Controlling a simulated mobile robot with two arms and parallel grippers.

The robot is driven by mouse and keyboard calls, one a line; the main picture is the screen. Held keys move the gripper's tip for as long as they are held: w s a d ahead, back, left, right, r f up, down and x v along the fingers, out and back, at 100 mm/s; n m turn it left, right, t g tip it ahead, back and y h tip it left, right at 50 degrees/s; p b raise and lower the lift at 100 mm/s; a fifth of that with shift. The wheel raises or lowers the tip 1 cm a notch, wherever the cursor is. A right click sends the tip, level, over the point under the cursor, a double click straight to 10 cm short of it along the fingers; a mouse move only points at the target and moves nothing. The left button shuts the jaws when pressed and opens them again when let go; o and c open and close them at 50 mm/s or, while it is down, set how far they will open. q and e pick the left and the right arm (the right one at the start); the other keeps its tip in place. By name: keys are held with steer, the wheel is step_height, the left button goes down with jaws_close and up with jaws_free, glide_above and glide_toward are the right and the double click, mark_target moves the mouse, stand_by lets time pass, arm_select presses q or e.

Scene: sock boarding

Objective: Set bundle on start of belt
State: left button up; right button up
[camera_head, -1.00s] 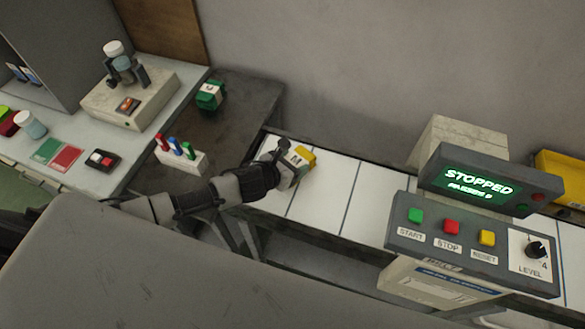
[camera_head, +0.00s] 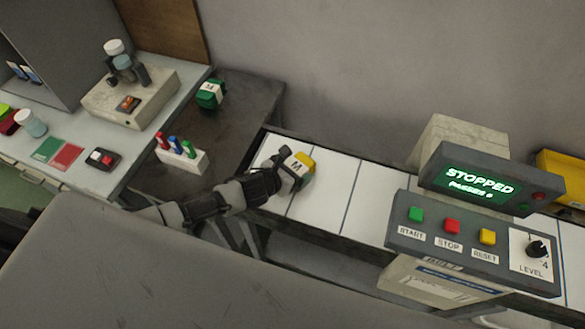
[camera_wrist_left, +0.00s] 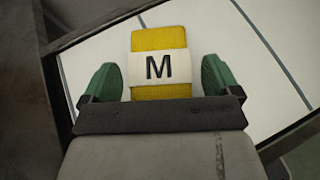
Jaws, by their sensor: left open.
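The yellow bundle (camera_head: 306,160) with a white band marked M is at the left end of the white belt (camera_head: 335,190). In the left wrist view the bundle (camera_wrist_left: 158,40) lies between my two green fingertips. My left gripper (camera_wrist_left: 160,82) is open, with a small gap on each side of the bundle. In the head view this gripper (camera_head: 291,170) is low over the belt, and its fingers partly hide the bundle. My right gripper is not in view.
The control panel (camera_head: 470,240) with its STOPPED display (camera_head: 478,184) stands at the belt's right. A green bundle (camera_head: 209,95) sits on the dark table (camera_head: 245,100) behind. A marker holder (camera_head: 182,160) stands left of the belt. The belt's middle is clear.

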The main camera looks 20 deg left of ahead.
arm_select(q)
steer(key=shift+r, duration=0.15)
steer(key=v, duration=1.2)
steer(key=shift+b, duration=0.35)
